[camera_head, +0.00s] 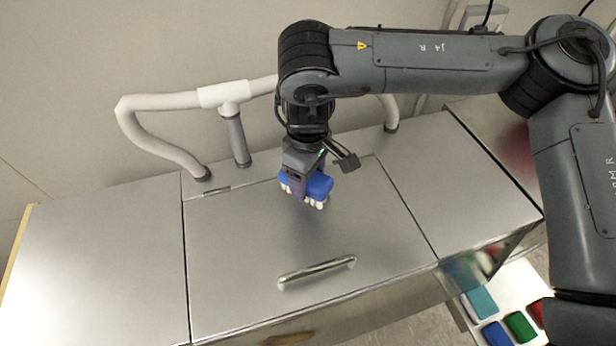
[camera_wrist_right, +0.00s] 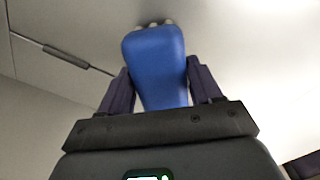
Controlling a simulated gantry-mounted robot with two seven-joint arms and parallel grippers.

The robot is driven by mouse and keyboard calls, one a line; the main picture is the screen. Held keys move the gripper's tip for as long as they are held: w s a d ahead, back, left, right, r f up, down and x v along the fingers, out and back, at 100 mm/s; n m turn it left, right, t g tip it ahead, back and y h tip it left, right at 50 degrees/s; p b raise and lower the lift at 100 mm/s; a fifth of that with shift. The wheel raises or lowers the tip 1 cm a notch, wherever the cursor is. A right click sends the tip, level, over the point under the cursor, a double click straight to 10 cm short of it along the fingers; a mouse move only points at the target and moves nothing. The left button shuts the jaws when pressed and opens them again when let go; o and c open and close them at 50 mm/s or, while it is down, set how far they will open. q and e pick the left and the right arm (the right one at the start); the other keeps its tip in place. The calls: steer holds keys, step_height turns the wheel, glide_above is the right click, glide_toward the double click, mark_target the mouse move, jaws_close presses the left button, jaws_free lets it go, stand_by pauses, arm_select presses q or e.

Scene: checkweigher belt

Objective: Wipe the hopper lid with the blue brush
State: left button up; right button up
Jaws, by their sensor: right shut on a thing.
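The hopper lid (camera_head: 245,240) is a brushed-metal panel with a bar handle (camera_head: 316,272) near its front edge; it is closed. My right gripper (camera_head: 303,184) is over the back middle part of the lid, shut on the blue brush (camera_head: 319,185). The brush's pale bristles point down towards the lid; I cannot tell whether they touch it. In the right wrist view the brush's blue back (camera_wrist_right: 156,65) sits between the two dark fingers (camera_wrist_right: 157,92). My left gripper is not in view.
A white pipe frame (camera_head: 232,95) stands along the back edge behind the lid. At the lower right a white tray (camera_head: 520,281) holds several coloured pieces: teal, blue, green and red. Bare metal surface (camera_head: 100,250) lies left of the lid.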

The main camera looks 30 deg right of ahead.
steer(key=shift+r, duration=2.75)
steer(key=shift+r, duration=0.1)
steer(key=shift+r, duration=1.4)
